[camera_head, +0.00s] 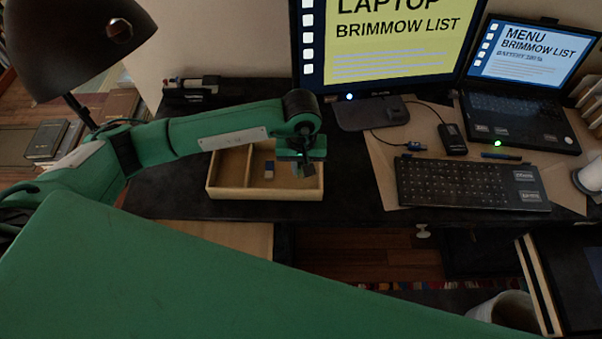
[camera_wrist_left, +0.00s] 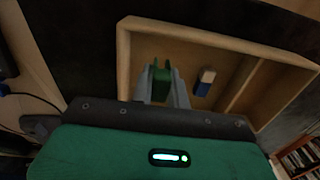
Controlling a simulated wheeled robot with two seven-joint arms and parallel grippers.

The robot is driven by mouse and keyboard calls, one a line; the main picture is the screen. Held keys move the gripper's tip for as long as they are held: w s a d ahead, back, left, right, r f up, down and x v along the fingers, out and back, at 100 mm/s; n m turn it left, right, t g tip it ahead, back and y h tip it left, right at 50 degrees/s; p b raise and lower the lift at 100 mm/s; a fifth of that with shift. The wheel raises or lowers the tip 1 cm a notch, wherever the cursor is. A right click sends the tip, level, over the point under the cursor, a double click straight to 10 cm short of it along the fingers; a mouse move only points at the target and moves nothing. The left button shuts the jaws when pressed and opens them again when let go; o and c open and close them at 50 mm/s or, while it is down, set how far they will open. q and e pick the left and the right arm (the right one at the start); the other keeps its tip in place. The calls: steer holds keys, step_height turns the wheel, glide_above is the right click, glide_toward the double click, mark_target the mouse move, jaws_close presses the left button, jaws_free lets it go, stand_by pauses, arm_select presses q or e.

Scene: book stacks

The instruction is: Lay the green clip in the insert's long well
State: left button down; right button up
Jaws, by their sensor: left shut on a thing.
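The wooden insert (camera_head: 235,193) lies on the dark desk, with a divider between a narrower left compartment and a wider right one in the head view. My left gripper (camera_head: 306,168) points down over the right end of the wider compartment. In the left wrist view, my left gripper (camera_wrist_left: 162,88) is shut on the green clip (camera_wrist_left: 161,78), which stands up between the grey fingers. The insert's rim (camera_wrist_left: 123,62) surrounds them in that view. I cannot tell whether the clip touches the insert's floor. The clip is not distinct in the head view. My right gripper is not in view.
A blue and white eraser (camera_head: 269,170) lies in the same wider compartment, beside the gripper; it also shows in the wrist view (camera_wrist_left: 205,80). A monitor stand (camera_head: 370,113) and keyboard (camera_head: 470,183) are to the right. A dark lamp (camera_head: 75,40) stands at left.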

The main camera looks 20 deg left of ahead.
mark_target(301, 184)
arm_select(q)
step_height(301, 184, down, 4)
steer(key=shift+f+p, duration=0.25)
steer(key=shift+p, duration=0.15)
steer(key=shift+f, duration=0.6)
steer(key=c, duration=1.4)
jaws_free()
steer(key=shift+r, duration=0.1)
steer(key=shift+o, duration=0.2)
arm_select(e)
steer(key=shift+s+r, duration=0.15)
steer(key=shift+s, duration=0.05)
